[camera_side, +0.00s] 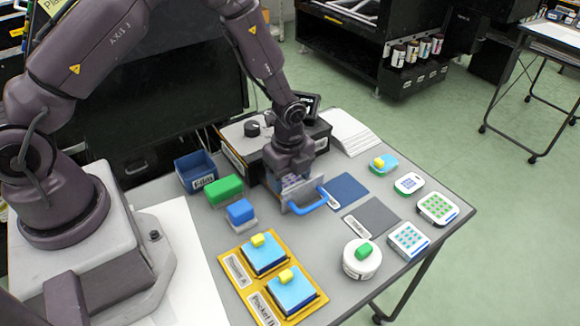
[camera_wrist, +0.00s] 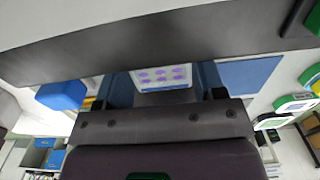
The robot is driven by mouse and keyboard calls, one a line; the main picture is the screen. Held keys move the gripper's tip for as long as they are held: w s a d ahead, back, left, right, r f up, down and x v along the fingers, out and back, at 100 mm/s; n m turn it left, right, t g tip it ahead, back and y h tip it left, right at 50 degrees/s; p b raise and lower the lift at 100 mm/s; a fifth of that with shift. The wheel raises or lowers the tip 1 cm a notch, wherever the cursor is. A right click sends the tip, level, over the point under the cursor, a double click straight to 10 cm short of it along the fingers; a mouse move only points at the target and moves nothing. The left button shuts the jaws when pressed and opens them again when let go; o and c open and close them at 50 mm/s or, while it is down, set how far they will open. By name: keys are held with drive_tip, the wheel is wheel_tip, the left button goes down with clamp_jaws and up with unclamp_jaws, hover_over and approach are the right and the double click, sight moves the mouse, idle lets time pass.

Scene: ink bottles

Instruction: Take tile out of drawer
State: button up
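The pulled-out drawer with its blue handle (camera_side: 309,202) juts from the front of the dark cabinet (camera_side: 318,140). A pale tile with purple dots (camera_side: 291,182) shows in the drawer, partly hidden by my gripper (camera_side: 291,174). In the wrist view the tile (camera_wrist: 162,77) lies between blue walls of the drawer (camera_wrist: 208,78). My gripper points down over the drawer, close above the tile. In the wrist view its dark fingertips (camera_wrist: 157,99) stand wider apart than the tile, with space at both sides. Whether they touch anything is hidden.
A green block (camera_side: 224,190) and a blue block (camera_side: 240,212) stand left of the drawer. A blue mat (camera_side: 347,188) and a grey mat (camera_side: 374,217) lie bare at its right. A yellow tray (camera_side: 242,284) and a round white container (camera_side: 361,262) are nearer the front.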

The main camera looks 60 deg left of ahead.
idle(0.5)
wheel_tip(320, 180, up, 10)
idle(1.2)
